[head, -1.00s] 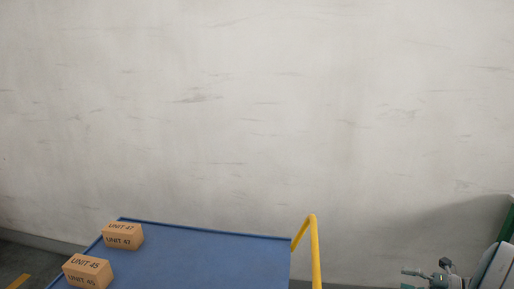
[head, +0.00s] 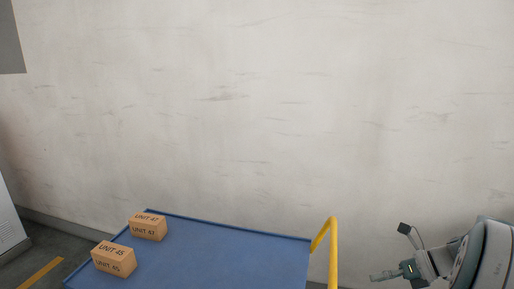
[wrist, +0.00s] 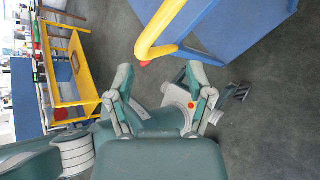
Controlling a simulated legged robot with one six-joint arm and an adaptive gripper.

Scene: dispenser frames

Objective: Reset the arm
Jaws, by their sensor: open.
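My gripper (wrist: 160,84) is open in the wrist view, with its two grey-green fingers spread apart and nothing between them. In the head view my gripper (head: 386,275) shows at the lower right, at the end of my arm, to the right of the yellow handle (head: 333,250). The handle also shows in the wrist view (wrist: 152,38), just beyond the fingertips; I cannot tell the exact gap.
A blue cart top (head: 220,262) carries two boxes, UNIT 47 (head: 147,227) and UNIT 45 (head: 114,259), on its left side. A pale wall (head: 270,120) stands behind. In the wrist view a yellow frame (wrist: 84,75) stands at left over grey floor.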

